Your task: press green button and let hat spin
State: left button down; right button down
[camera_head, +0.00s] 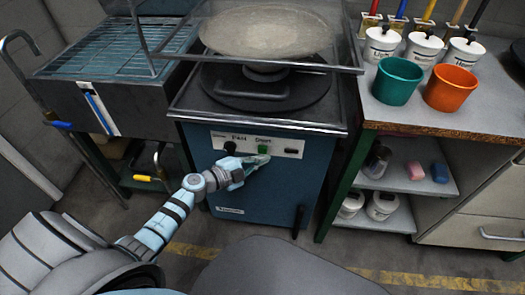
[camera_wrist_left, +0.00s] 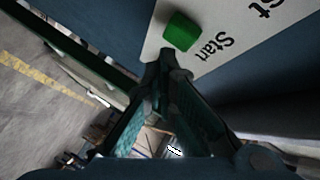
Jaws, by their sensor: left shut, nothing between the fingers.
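The green button (camera_head: 262,149) sits on the white label panel (camera_head: 225,141) on the front of the blue press (camera_head: 240,195). The wrist view shows the button (camera_wrist_left: 181,31) beside the word "Start". My left gripper (camera_head: 264,161) is shut and empty, just below the button in the head view. In the wrist view its joined fingertips (camera_wrist_left: 165,58) are close to the button, with a small gap in the picture between them. A pale, wide round form (camera_head: 265,30), which looks like the hat, is above a dark round plate (camera_head: 265,88) on the press. My right gripper is not in view.
A dark knob (camera_head: 230,147) is left of the button. A grated metal unit (camera_head: 110,55) stands left. On the right, a bench (camera_head: 430,118) holds a green cup (camera_head: 398,82), an orange cup (camera_head: 449,89) and white lidded pots. A framed clear guard surrounds the press top.

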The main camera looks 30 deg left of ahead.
pick_arm(q)
jog(key=shift+w, duration=0.1)
jog(key=shift+w+a, duration=0.15)
jog(key=shift+w, duration=0.15)
